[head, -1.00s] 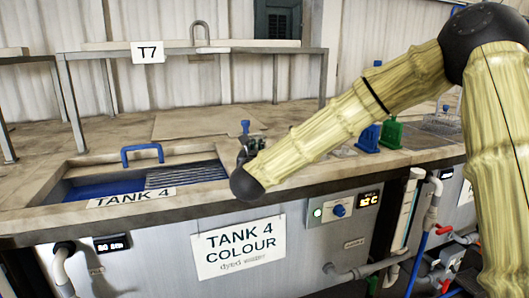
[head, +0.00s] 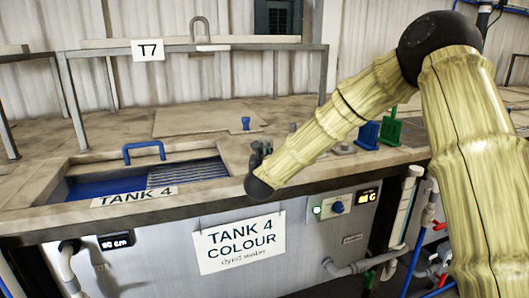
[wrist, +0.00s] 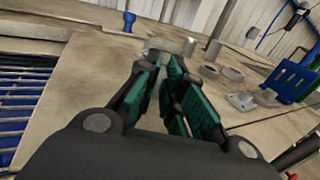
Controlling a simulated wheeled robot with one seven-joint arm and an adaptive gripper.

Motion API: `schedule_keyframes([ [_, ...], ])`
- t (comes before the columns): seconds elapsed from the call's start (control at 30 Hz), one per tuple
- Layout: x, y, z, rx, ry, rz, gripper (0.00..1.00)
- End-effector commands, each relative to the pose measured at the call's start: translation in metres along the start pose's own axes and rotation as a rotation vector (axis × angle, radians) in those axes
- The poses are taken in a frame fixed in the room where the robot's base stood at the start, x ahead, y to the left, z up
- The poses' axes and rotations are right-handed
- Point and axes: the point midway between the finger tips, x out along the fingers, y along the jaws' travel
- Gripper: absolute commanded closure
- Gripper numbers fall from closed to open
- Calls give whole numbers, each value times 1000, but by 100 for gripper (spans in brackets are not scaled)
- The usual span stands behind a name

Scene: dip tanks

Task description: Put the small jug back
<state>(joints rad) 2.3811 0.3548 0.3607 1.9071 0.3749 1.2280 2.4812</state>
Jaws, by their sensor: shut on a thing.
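My gripper (head: 262,150) is low over the worktop at the right end of Tank 4, partly hidden by my own wrist in the head view. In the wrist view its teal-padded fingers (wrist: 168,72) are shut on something. A pale, see-through shape, which I take for the small jug (wrist: 160,46), shows at the fingertips. Its outline is faint and the fingers hide most of it. The jug cannot be made out in the head view.
Tank 4 (head: 75,188), with a blue handle (head: 143,150) and a grille, is open at left. A blue-topped knob (head: 246,123) stands behind my gripper. Blue (head: 368,135) and green (head: 391,128) holders stand at right. Metal cylinders (wrist: 212,50) stand beyond the fingers.

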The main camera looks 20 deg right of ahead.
Motion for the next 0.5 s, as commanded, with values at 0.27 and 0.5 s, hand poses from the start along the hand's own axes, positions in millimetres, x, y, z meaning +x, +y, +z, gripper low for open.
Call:
schedule_keyframes([
  [0.27,0,0,-3,0,0,0,100],
  [0.5,0,0,-2,0,0,0,69],
])
